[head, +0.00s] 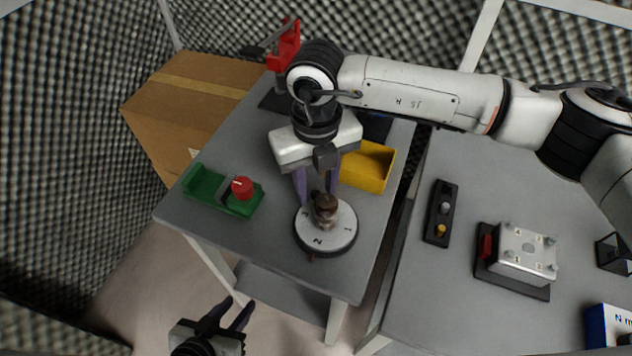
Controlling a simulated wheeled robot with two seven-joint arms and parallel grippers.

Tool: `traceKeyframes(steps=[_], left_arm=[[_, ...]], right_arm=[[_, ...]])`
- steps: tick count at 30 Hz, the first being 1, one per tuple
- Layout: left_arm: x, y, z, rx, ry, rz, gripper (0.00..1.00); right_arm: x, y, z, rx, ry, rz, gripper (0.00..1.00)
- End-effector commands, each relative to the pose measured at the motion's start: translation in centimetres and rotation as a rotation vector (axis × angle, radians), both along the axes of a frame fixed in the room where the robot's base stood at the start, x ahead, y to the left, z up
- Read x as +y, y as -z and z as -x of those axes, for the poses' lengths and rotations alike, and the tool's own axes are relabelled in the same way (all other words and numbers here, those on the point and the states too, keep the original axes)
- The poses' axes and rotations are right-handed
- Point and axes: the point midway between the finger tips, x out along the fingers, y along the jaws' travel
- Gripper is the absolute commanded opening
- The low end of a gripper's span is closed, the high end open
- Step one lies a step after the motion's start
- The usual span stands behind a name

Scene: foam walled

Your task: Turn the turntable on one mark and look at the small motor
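The turntable (341,234) is a round white disc with a dark rim and printed numbers near the front of the left table. The small motor (325,211), brown and dark, stands on the turntable. My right gripper (315,197) reaches down from above, its two purple-grey fingers at the back of the turntable, near the motor. The motor and the wrist partly hide the fingertips, so I cannot tell whether they touch or hold anything. My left gripper (237,316) is low at the bottom left, off the table over the floor, with its fingers apart and empty.
A green tray (203,184) with a red knob (242,188) lies left of the turntable. A yellow bin (367,167) stands behind it. A red clamp-like device (285,45) is at the back, beside a cardboard box (190,105). The right table holds a metal block fixture (525,253).

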Motion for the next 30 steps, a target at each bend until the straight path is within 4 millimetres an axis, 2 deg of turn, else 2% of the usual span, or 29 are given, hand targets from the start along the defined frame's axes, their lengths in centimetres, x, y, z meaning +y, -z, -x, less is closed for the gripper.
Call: traceKeyframes(steps=[3, 4, 9, 10, 20, 30], left_arm=[[0.0, 0.0, -0.1, -0.001, 0.000, 0.000, 0.31], [0.0, -0.1, -0.1, -0.002, 0.000, 0.000, 0.31], [0.0, -0.1, -0.2, -0.005, 0.000, 0.000, 0.31], [0.0, -0.2, -0.3, -0.006, 0.000, 0.000, 0.31], [0.1, 0.1, -0.5, -0.010, -0.001, 0.000, 0.31], [0.1, 1.9, -0.5, -0.010, -0.001, 0.000, 0.31]], right_arm=[[0.0, 0.0, 0.0, 0.000, 0.000, 0.000, 0.34], [0.0, 0.0, 0.0, 0.000, -0.001, 0.000, 0.30], [0.0, 0.0, 0.0, 0.000, -0.001, -0.001, 0.02], [0.0, 0.0, 0.0, 0.000, -0.001, -0.001, 0.00], [0.1, 0.0, 0.0, 0.000, -0.020, -0.001, 0.00], [0.6, 0.2, 0.3, -0.001, -0.136, 0.001, 0.00]])
